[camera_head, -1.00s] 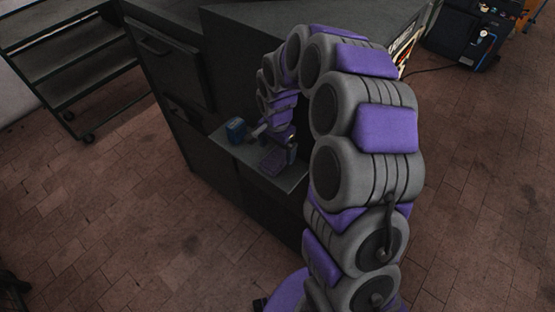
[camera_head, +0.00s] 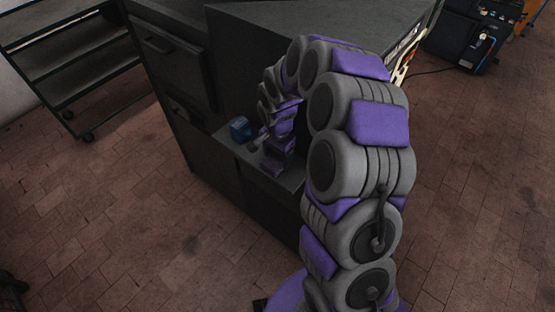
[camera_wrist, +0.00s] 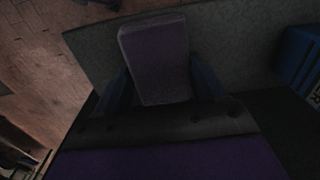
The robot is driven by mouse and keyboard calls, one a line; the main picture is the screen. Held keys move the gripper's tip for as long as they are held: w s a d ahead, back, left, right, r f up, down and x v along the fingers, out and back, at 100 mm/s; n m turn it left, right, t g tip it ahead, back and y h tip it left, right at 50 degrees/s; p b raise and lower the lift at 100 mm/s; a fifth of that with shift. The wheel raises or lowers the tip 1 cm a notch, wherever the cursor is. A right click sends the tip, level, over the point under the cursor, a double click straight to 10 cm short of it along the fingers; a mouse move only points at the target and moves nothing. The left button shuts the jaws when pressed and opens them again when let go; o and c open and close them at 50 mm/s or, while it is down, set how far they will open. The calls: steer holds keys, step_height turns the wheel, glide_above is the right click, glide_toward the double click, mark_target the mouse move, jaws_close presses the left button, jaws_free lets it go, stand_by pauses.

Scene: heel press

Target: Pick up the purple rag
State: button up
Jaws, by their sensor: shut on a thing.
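The purple rag (camera_wrist: 155,50) looks like a flat, upright-edged block in the dim wrist view. My gripper (camera_wrist: 160,82) has one dark finger on each side of it, and the fingers are shut on it. The rag's near end is hidden by the gripper's body. In the head view, my gripper (camera_head: 274,156) is low over the ledge (camera_head: 236,152) of the dark machine, mostly hidden by its own arm links. I cannot tell the rag from the purple arm parts there. Whether the rag touches the ledge is unclear.
A blue box (camera_head: 240,129) stands on the ledge just left of my gripper; it shows at right in the wrist view (camera_wrist: 297,55). The dark machine (camera_head: 275,35) rises behind. A shelf cart (camera_head: 75,65) stands at far left.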

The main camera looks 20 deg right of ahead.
mark_target(278, 158)
steer(key=shift+c, duration=0.7)
steer(key=shift+d, duration=0.15)
steer(key=shift+c, duration=0.2)
steer(key=shift+d, duration=0.55)
steer(key=shift+a+r, duration=0.2)
steer(key=shift+r, duration=0.35)
steer(key=r, duration=0.4)
steer(key=a+r, duration=0.1)
steer(key=r, duration=0.1)
steer(key=shift+p, duration=0.35)
steer(key=s+a, duration=1.1)
steer(key=a, duration=0.4)
steer(key=shift+s+p, duration=0.3)
steer(key=shift+s, duration=0.05)
steer(key=shift+a, duration=0.15)
